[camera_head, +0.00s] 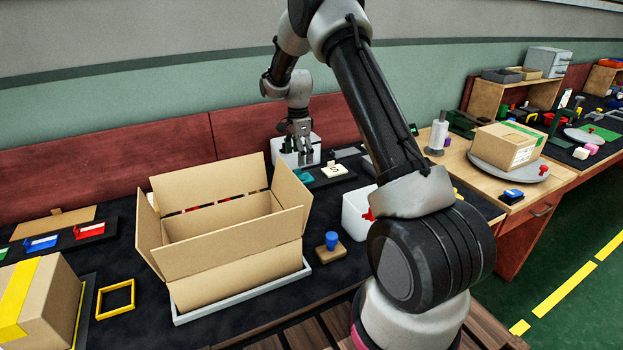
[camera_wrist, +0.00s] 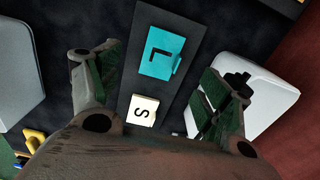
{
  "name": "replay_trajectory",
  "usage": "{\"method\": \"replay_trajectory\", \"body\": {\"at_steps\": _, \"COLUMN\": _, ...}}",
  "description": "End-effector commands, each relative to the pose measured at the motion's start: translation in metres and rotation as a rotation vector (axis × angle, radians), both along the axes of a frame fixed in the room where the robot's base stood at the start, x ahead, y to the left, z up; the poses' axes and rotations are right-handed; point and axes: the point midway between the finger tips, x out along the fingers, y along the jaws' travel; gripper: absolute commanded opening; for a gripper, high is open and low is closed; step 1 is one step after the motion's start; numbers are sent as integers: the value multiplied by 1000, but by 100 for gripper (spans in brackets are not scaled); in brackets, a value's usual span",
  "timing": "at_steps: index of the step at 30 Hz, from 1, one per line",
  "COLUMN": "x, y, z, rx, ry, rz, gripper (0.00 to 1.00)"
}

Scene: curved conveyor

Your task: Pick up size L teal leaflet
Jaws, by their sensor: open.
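The teal leaflet (camera_wrist: 161,54) marked L lies on a dark flat holder (camera_wrist: 152,22) in the wrist view. A cream leaflet (camera_wrist: 143,110) marked S lies beside it on the same holder. My gripper (camera_wrist: 168,85) is open and empty, its two fingers apart on either side of the holder. In the head view my gripper (camera_head: 299,146) hangs above the teal leaflet (camera_head: 304,176), which is partly hidden there. The cream leaflet (camera_head: 334,170) is to its right.
A white bin (camera_wrist: 262,88) stands close to my right finger in the wrist view. An open cardboard box (camera_head: 235,262) stands on the table in front of the holder. A white container (camera_head: 356,214) and a blue-knobbed stamp (camera_head: 331,243) are nearby. A red backboard (camera_head: 110,160) runs behind.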

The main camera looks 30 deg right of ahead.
Motion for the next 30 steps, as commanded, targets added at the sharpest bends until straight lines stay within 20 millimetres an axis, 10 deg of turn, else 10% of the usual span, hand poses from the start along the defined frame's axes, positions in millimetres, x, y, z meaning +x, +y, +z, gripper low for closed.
{"method": "replay_trajectory", "body": {"at_steps": 19, "x": 5, "y": -5, "z": -81, "rx": 0, "ry": 7, "rz": -21, "gripper": 79}}
{"method": "replay_trajectory", "body": {"at_steps": 27, "x": 5, "y": -5, "z": -86, "rx": 0, "ry": 5, "rz": -21, "gripper": 79}}
{"method": "replay_trajectory", "body": {"at_steps": 30, "x": 5, "y": -5, "z": -86, "rx": 0, "ry": 5, "rz": -21, "gripper": 60}}
